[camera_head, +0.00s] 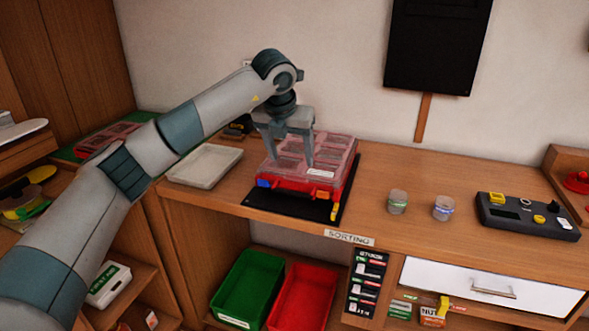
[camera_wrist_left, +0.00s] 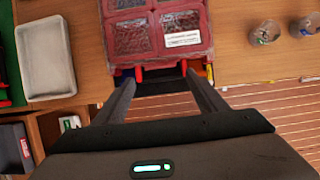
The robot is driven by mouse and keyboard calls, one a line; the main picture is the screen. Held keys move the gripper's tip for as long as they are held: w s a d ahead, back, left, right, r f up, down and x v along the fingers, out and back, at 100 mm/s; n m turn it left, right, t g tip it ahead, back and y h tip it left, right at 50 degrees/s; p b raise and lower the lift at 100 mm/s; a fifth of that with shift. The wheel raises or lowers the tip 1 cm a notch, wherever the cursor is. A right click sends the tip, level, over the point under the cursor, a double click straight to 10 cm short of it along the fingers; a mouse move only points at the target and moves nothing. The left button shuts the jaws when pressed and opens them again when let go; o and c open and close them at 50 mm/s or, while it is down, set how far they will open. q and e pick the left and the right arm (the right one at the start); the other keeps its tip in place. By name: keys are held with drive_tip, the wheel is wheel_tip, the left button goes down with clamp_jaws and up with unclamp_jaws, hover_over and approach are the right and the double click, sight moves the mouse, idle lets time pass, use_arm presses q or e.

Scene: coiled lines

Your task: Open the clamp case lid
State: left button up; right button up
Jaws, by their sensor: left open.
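The clamp case (camera_head: 310,160) is a red box with a clear, reddish lid, and compartments show through the lid. It lies on a black mat (camera_head: 280,207) on the wooden counter, and its lid looks closed. A blue piece (camera_head: 263,183) shows at its front left corner and a yellow piece (camera_head: 334,210) at its front right. My left gripper (camera_head: 290,162) is open above the case, fingers pointing down. In the left wrist view the case (camera_wrist_left: 155,30) has a white label, and its front edge lies between the open fingers (camera_wrist_left: 158,80). Contact cannot be told. My right gripper is not in view.
A pale tray (camera_head: 205,165) lies left of the case. Two small jars (camera_head: 397,201) and a dark control box (camera_head: 527,217) stand to the right. Green (camera_head: 245,287) and red (camera_head: 302,297) bins sit below the counter. A black panel (camera_head: 437,45) hangs behind.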

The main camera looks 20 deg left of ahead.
sight(296, 176)
use_arm(q)
drive_tip(key=p+x, duration=0.1)
drive_tip(key=x, duration=0.6)
drive_tip(key=shift+w+f, duration=0.2)
drive_tip(key=shift+f, duration=0.15)
